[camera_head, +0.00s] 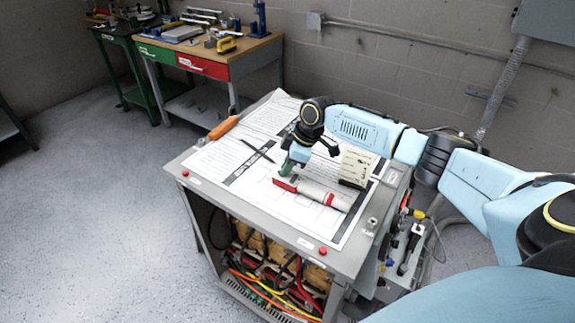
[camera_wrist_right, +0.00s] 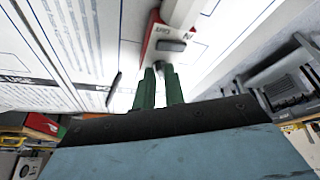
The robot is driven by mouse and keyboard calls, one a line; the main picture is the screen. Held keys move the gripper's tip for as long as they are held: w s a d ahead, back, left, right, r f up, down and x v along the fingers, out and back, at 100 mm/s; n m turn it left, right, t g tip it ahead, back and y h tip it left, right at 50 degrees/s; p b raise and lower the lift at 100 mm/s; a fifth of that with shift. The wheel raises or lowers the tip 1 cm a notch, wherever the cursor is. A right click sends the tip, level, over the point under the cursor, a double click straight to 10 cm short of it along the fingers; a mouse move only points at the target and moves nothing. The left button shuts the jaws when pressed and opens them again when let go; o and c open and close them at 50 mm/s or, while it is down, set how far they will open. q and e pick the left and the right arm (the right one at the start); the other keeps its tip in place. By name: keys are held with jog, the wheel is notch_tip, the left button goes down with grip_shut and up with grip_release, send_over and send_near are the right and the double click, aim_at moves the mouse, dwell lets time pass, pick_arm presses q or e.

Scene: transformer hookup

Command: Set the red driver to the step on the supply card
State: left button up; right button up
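The red driver (camera_head: 315,194) lies on the papers on top of the grey cart. It has a pale cylindrical body with red at both ends. Its red end with a grey raised part (camera_wrist_right: 166,45) shows in the right wrist view. My right gripper (camera_head: 287,163) is just above that red end, pointing down. Its green fingers (camera_wrist_right: 159,86) are close together, at or just short of the grey part; whether they touch or grip it I cannot tell. A cream card with printed lines (camera_head: 357,165), probably the supply card, stands behind the driver; its text is too small to read. My left gripper is not in view.
An orange-handled tool (camera_head: 224,127) lies at the cart's left edge. Printed sheets (camera_head: 215,165) cover most of the cart top (camera_head: 345,262). Cables and coils fill the open cart front below. A workbench (camera_head: 240,55) stands at the back left. The floor on the left is clear.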

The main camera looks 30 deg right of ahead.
grip_shut()
jog(key=m+p, duration=0.1)
jog(key=p, duration=0.1)
jog(key=m+h+p, duration=0.1)
jog(key=m+p, duration=0.1)
jog(key=p, duration=0.1)
jog(key=m+t+p, duration=0.1)
jog(key=p, duration=0.2)
jog(key=shift+s+a+r, duration=0.25)
jog(key=shift+f+m+t+h+p, duration=0.2)
jog(key=shift+m+t+h+p, duration=0.15)
jog(key=shift+m+p, duration=0.35)
jog(key=shift+o, duration=2.3)
grip_release()
jog(key=v, duration=1.3)
jog(key=shift+r, duration=0.25)
jog(key=shift+w, duration=0.1)
